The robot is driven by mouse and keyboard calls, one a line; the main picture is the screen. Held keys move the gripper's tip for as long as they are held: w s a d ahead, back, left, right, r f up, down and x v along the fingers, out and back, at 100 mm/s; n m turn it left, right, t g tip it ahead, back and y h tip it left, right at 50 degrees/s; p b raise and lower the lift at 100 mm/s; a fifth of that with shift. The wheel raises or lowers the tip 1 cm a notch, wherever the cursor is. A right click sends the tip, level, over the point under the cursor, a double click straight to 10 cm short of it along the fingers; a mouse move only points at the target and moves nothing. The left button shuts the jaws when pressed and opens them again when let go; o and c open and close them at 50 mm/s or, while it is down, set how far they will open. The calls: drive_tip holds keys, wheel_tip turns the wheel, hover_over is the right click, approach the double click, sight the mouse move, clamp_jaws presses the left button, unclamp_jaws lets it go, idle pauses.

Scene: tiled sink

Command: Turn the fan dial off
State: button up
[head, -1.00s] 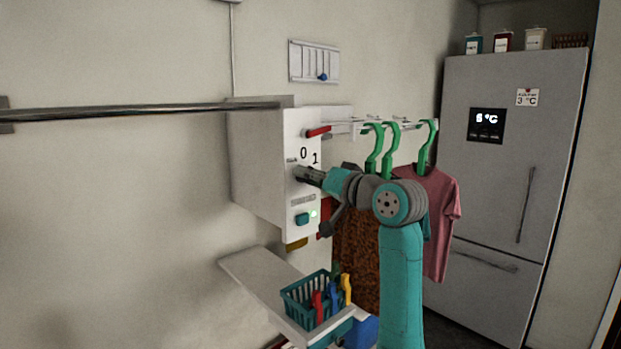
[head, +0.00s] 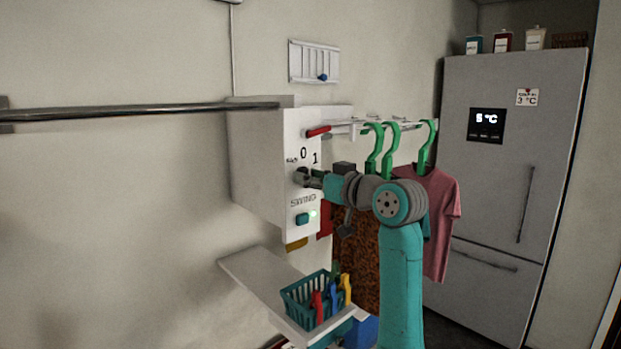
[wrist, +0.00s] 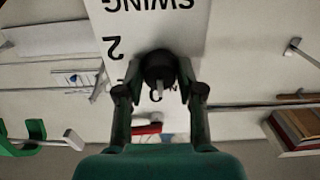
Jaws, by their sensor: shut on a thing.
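The fan dial (wrist: 160,68) is a dark round knob on the white front of a wall box (head: 262,165). In the head view the dial (head: 300,176) sits below the printed 0 and 1 and above the word SWING. My gripper (head: 310,179) reaches it from the right. In the wrist view my gripper (wrist: 160,88) is shut on the dial, one finger on each side. The panel appears upside down there, with 2 beside the dial. A pale mark on the dial points roughly toward the partly covered 0.
A red lever (head: 318,131) is above the dial, and a teal switch (head: 302,219) with a green light is below. Green hangers (head: 391,150) and a pink shirt (head: 440,210) hang behind my arm. A shelf (head: 262,279) holds a teal basket (head: 298,302).

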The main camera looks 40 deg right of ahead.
idle(0.4)
drive_tip(key=o, duration=1.2)
drive_tip(key=shift+c, duration=0.2)
drive_tip(key=s, duration=1.2)
drive_tip(key=shift+d, duration=0.2)
